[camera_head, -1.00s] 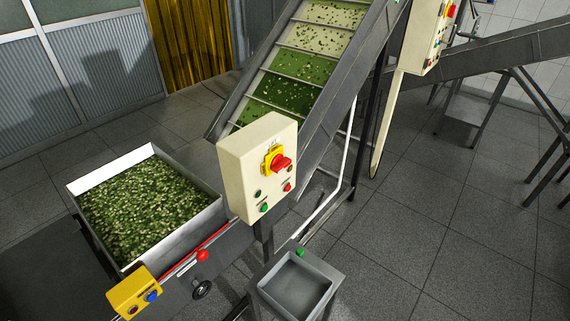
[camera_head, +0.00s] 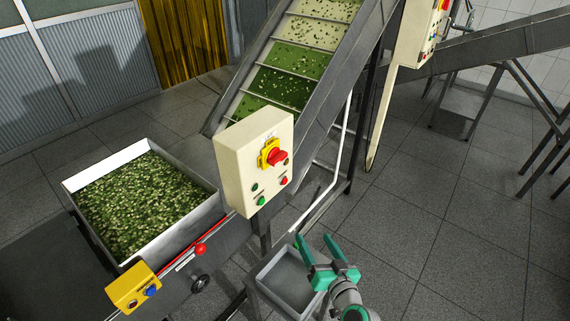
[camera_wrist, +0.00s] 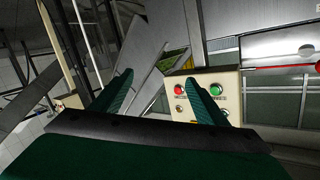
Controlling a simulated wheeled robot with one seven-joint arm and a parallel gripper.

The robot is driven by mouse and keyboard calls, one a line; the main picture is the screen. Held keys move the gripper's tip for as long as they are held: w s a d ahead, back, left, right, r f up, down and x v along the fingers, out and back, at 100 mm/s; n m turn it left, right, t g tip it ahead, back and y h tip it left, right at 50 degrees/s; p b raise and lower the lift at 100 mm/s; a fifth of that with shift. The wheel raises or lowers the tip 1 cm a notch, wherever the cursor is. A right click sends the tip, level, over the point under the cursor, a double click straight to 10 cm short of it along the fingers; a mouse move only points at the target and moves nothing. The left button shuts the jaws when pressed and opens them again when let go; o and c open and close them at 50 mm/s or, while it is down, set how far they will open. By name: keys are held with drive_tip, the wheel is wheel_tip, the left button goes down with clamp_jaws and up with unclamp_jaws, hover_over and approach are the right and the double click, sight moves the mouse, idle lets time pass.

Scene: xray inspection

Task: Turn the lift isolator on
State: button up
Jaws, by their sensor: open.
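The lift isolator is a red rotary handle (camera_head: 278,157) on a yellow plate, on the upper front of a cream control box (camera_head: 231,160). Red and green buttons sit below it. My gripper (camera_head: 315,243) is open and empty, below and to the right of the box in the head view, over the grey tray. In the wrist view my two green fingers (camera_wrist: 160,85) are apart. Part of the cream box (camera_wrist: 226,82) shows beyond the right finger, with a red and a green button. The isolator handle is not clearly visible there.
A hopper (camera_head: 70,192) full of green pieces stands at left, with a yellow button box (camera_head: 128,290) in front. An inclined conveyor (camera_head: 335,85) rises behind the cream box. A grey tray (camera_head: 270,280) stands below my gripper. Open floor lies to the right.

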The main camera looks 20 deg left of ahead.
drive_tip(key=w+a+r+n+g+y, duration=0.2)
drive_tip(key=w+r+n+y, duration=0.25)
drive_tip(key=r, duration=0.65)
drive_tip(key=n+g+y, duration=0.3)
drive_tip(key=n+g, duration=0.2)
drive_tip(key=n, duration=0.2)
approach(282, 159)
drive_tip(key=shift+m, duration=0.25)
drive_tip(key=x, duration=0.9)
drive_tip(key=shift+s+r, duration=0.1)
drive_tip(key=c, duration=1.1)
